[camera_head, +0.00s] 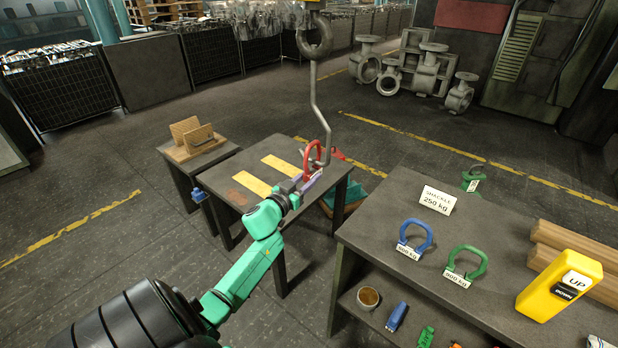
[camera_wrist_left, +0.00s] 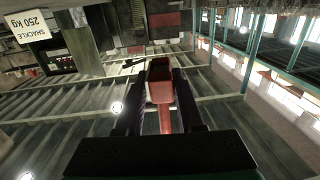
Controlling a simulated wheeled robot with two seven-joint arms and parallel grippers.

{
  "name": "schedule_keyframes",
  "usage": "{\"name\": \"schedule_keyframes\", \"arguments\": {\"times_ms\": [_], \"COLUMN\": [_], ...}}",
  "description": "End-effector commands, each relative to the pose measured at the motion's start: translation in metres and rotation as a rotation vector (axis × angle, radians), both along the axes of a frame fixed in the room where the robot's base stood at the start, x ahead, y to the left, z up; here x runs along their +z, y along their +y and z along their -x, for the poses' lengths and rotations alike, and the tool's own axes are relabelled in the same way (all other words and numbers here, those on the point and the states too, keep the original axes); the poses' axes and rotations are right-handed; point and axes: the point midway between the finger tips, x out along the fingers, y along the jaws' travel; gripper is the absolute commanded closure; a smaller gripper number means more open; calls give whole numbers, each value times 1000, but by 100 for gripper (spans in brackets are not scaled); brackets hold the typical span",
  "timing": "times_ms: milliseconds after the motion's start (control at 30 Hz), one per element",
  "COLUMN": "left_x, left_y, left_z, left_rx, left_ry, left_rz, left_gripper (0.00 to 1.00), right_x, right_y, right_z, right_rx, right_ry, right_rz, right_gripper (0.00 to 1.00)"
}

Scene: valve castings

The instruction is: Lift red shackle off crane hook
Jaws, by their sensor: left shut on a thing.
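The red shackle (camera_head: 307,158) stands upright at the lower end of a thin bent grey rod hook (camera_head: 318,106). The rod hangs from the big crane hook (camera_head: 314,38). Its lower end overlaps the shackle in the head view; I cannot tell if they touch. My left gripper (camera_head: 309,183) is shut on the shackle's lower part, over the small table's right side. In the left wrist view the red shackle (camera_wrist_left: 160,90) lies between the two dark fingers. My right gripper is not in view.
The small dark table (camera_head: 240,165) has yellow strips on top. At right, a bench (camera_head: 385,225) bears a blue shackle (camera_head: 428,238), a green shackle (camera_head: 482,262), a "SHACKLE 250 kg" sign (camera_head: 436,199) and a yellow UP/DOWN control (camera_head: 552,290). Open floor lies behind the table.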

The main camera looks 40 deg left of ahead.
Motion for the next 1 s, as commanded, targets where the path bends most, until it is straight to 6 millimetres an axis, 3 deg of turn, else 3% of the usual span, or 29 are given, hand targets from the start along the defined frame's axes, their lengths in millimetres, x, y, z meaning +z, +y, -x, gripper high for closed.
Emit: {"name": "schedule_keyframes", "arguments": {"times_ms": [1000], "left_x": [0], "left_y": [74], "left_z": [7], "left_rx": [0], "left_ry": [-3], "left_rz": [-2], "left_gripper": [100], "right_x": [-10], "right_y": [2], "right_z": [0], "right_rx": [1], "right_ry": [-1], "right_rz": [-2], "right_gripper": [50]}}
